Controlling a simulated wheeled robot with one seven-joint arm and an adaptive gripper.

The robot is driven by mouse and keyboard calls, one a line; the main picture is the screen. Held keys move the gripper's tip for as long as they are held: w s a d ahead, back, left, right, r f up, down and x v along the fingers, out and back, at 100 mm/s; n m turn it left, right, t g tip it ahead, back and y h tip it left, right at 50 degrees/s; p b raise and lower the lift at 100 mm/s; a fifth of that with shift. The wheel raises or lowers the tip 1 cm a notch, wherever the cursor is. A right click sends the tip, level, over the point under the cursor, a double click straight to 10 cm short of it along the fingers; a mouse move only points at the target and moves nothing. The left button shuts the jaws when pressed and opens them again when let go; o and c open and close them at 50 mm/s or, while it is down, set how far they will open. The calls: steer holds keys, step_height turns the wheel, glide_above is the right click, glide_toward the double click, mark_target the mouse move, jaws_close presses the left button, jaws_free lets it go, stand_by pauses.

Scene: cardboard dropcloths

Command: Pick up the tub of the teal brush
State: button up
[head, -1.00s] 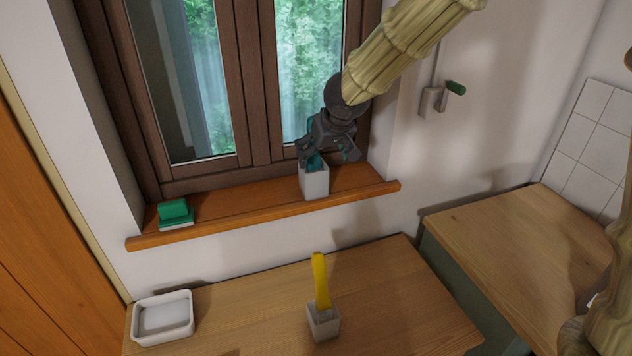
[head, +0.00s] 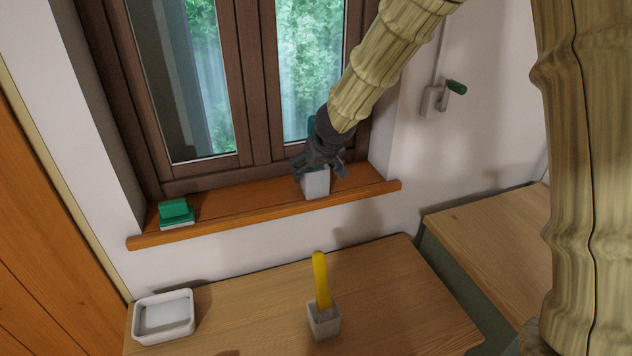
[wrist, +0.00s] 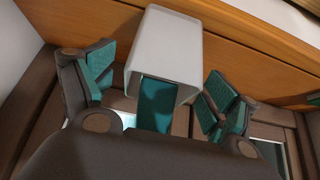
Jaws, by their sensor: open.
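The tub (head: 316,184) of the teal brush is a light grey square tub standing on the wooden windowsill. In the wrist view the tub (wrist: 172,45) lies between and just beyond my fingers. The teal brush (wrist: 158,105) stands in it, its handle running toward my palm; in the head view a bit of the brush (head: 311,127) shows behind my gripper. My gripper (head: 321,172) is at the tub's top in the head view. In the wrist view my gripper (wrist: 160,90) is open, its teal-padded fingers on either side of the tub's rim, with gaps visible.
A green block-like item (head: 175,212) sits on the sill (head: 240,212) at the left. Below, a table (head: 250,310) holds a grey tub (head: 324,320) with a yellow brush (head: 320,280) and a white tray (head: 163,318). The window is close behind the tub.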

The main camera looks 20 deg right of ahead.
steer(key=c, duration=1.2)
